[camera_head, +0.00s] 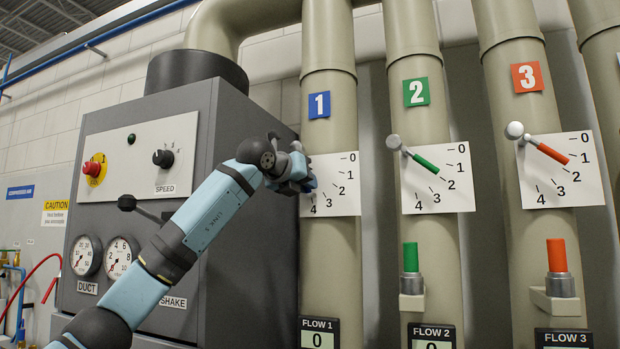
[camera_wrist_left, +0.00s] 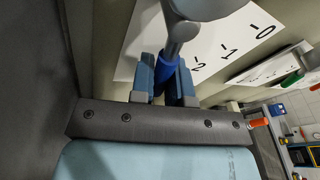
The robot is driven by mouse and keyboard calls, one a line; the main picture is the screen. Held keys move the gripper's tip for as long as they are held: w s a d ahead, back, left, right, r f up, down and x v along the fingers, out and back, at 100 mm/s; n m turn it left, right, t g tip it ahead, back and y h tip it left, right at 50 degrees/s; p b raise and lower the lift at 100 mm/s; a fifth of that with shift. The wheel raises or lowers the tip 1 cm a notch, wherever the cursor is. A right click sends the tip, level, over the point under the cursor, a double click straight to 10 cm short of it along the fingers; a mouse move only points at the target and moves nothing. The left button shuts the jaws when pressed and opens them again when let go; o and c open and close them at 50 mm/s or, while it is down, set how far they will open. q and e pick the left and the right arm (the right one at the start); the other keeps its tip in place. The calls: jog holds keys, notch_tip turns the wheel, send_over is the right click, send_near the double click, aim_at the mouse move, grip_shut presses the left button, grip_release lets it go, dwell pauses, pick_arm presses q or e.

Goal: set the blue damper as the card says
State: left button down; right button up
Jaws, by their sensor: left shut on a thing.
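The blue damper lever is on pipe 1, under the blue "1" label (camera_head: 319,105). Its blue grip (camera_wrist_left: 168,70) shows in the left wrist view, below a grey stem and rounded knob. My left gripper (camera_head: 300,182) is shut on that grip, with one finger on each side. In the head view the gripper hides the lever. The white scale plate (camera_head: 345,196) behind it shows marks 0 to 4, so I cannot tell the lever's exact mark. The FLOW 1 display (camera_head: 319,340) reads 0. My right gripper is in neither view. I see no instruction card.
Pipes 2 and 3 carry a green lever (camera_head: 427,164) and an orange lever (camera_head: 552,153), both slanting down to the right. A grey cabinet (camera_head: 255,250) with gauges, a red button (camera_head: 93,169) and a speed knob (camera_head: 163,158) stands left, behind my arm.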

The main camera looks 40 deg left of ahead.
pick_arm(q)
jog(key=shift+a+m, duration=0.25)
jog(key=shift+m, duration=0.15)
jog(key=shift+f, duration=0.1)
jog(key=c, duration=1.1)
grip_release()
jog(key=shift+s, duration=0.1)
jog(key=s+r+b, duration=0.2)
jog(key=s, duration=1.1)
jog(key=shift+s+r+b, duration=0.3)
jog(key=shift+r+b, duration=0.1)
